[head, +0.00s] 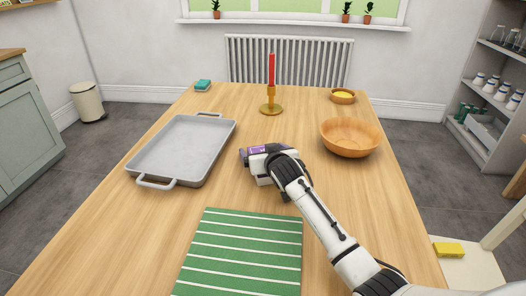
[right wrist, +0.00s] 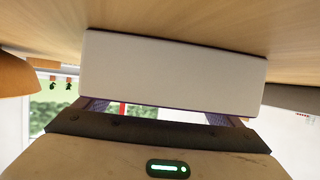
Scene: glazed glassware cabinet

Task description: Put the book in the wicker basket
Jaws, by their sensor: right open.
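No book can be told for certain in either view, and no wicker basket shows. A small yellow block (head: 448,249) lies on a pale seat at the lower right; I cannot tell what it is. My right gripper (head: 260,155) is open over the middle of the table, between the grey tray and the wooden bowl. It has white and purple parts at its front. In the right wrist view a plain white block (right wrist: 172,72) covers much of the space ahead of the purple parts; I cannot tell whether it belongs to my gripper. My left gripper is out of view.
On the table (head: 340,205) are a grey tray (head: 185,150), a wooden bowl (head: 350,138), a candlestick (head: 271,106) with a red candle, a small bowl (head: 343,97), a teal block (head: 203,85) and a green striped mat (head: 243,255). Shelves (head: 492,95) stand at right.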

